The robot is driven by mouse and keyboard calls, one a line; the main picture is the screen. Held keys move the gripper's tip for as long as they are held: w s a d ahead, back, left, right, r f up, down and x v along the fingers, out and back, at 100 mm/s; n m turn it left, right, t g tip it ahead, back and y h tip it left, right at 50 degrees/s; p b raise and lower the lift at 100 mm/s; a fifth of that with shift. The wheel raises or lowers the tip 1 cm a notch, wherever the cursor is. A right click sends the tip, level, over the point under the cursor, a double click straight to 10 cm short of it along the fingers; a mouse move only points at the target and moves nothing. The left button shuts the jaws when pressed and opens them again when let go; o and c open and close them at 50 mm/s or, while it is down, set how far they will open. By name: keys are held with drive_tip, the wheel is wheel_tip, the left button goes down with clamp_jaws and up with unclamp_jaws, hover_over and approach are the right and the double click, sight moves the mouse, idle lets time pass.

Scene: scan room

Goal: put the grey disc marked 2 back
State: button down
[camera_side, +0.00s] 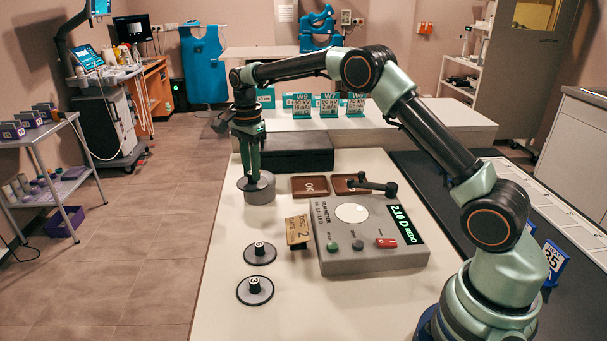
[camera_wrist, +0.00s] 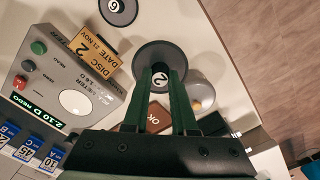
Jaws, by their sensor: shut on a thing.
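My gripper (camera_wrist: 160,85) is shut on the knob of the grey disc marked 2 (camera_wrist: 152,52). The number on the knob top shows between the fingers. In the side view my gripper (camera_side: 253,171) points down, with the disc below it at a short grey cylinder (camera_side: 259,195). I cannot tell whether the disc touches the cylinder. In the wrist view the cylinder (camera_wrist: 202,94) is partly hidden behind the disc and fingers. A card reading DISC 2, DATE 21 NOV (camera_wrist: 93,51) stands beside the meter; it also shows in the side view (camera_side: 297,230).
Two other knobbed discs (camera_side: 248,259) (camera_side: 243,297) lie on the table's left front. The grey meter (camera_side: 345,263) reads 2.10 D REDO. Two brown trays (camera_side: 310,194) (camera_side: 349,178), one marked OK, stand behind it. A dark block (camera_side: 290,160) is at the back.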

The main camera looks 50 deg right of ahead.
wheel_tip(320, 180, down, 12)
drive_tip(key=shift+f, duration=0.2)
idle(0.4)
drive_tip(key=shift+f, duration=0.15)
drive_tip(key=c, duration=0.7)
unclamp_jaws()
